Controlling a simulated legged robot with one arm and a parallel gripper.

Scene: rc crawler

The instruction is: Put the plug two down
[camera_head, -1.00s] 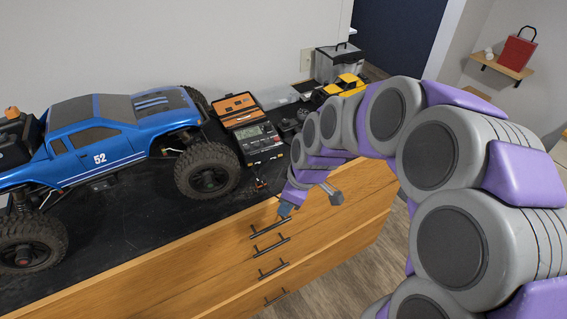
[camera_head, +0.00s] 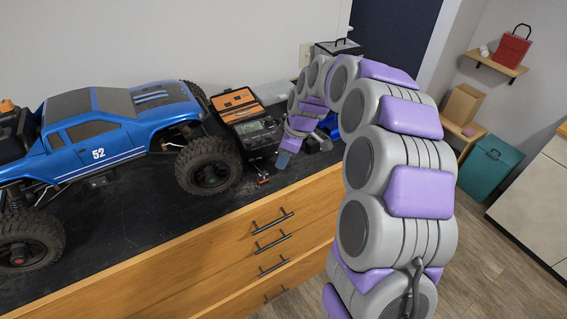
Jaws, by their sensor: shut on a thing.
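My gripper (camera_head: 303,149) is over the right end of the black bench top, just right of the charger case. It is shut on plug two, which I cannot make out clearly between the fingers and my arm. I cannot tell whether the plug touches the bench top. A small dark connector with an orange-red part (camera_head: 263,180) lies near the front edge of the bench, to the left of my gripper.
A blue crawler truck (camera_head: 100,150) fills the left of the black bench top (camera_head: 150,215). An open charger case (camera_head: 245,110) stands left of my gripper. A lidded clear box (camera_head: 338,48) is behind my arm. Bare bench top lies in front of the truck.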

